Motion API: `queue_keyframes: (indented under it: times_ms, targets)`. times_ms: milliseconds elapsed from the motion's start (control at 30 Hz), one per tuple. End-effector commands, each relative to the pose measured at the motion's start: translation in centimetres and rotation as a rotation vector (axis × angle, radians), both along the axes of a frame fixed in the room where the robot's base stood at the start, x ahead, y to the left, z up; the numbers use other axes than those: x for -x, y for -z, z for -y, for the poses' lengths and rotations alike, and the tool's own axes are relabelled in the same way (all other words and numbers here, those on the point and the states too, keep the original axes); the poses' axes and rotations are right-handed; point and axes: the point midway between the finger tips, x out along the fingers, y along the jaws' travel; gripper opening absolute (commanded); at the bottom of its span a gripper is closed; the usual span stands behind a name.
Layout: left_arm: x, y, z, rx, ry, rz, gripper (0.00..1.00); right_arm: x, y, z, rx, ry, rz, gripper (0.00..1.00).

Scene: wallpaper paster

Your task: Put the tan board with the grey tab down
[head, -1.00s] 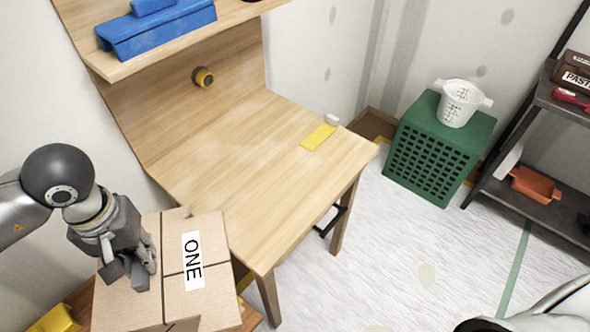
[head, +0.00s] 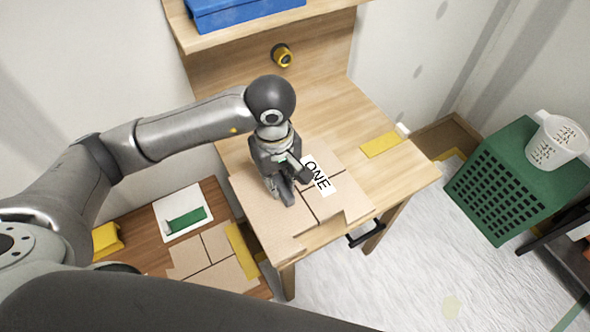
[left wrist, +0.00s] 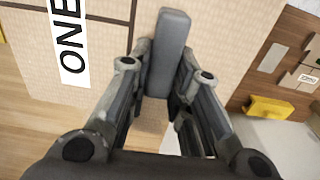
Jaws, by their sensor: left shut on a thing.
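The tan board (head: 262,222) with dark lines and a white "ONE" label lies flat over the front left of the wooden table (head: 352,132), partly past its edge. I cannot tell whether it touches the tabletop. Its grey tab (left wrist: 171,42) stands up between my fingers in the left wrist view, where the board (left wrist: 215,40) fills much of the top. My left gripper (head: 288,190) is shut on the grey tab, pointing down at the board's middle. My right gripper is not in view.
A yellow strip (head: 381,145) and small white block (head: 403,130) lie at the table's right. Below left, a brown surface (head: 215,196) holds a white sheet (head: 170,207) with a green piece and another tan board (head: 208,258). A green crate (head: 500,185) stands right. The table's back is clear.

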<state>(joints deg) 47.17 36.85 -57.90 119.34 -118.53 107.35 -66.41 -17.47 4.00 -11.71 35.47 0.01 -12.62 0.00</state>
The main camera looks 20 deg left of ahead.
Motion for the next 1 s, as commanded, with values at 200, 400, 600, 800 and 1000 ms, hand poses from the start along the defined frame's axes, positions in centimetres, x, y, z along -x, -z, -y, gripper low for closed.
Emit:
queue_keyframes:
  times_ms: [200, 400, 600, 800, 1000]
  targets:
    - [-4.0, 1.5, 0.0, 0.001, -0.003, -0.002, 0.0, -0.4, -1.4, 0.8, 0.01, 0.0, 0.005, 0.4]
    - [-6.6, 4.6, 0.1, 0.001, 0.0, -0.005, 0.0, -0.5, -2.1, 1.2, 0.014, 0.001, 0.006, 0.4]
    - [-8.4, 6.7, 0.0, 0.001, 0.001, -0.001, 0.0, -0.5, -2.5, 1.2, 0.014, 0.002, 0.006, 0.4]
    - [-9.2, 7.6, 0.0, 0.001, 0.001, -0.001, 0.0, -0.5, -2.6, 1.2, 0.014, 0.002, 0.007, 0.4]
    - [-9.3, 10.1, 0.0, 0.0, 0.001, -0.004, 0.0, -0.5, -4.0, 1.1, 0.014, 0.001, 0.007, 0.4]
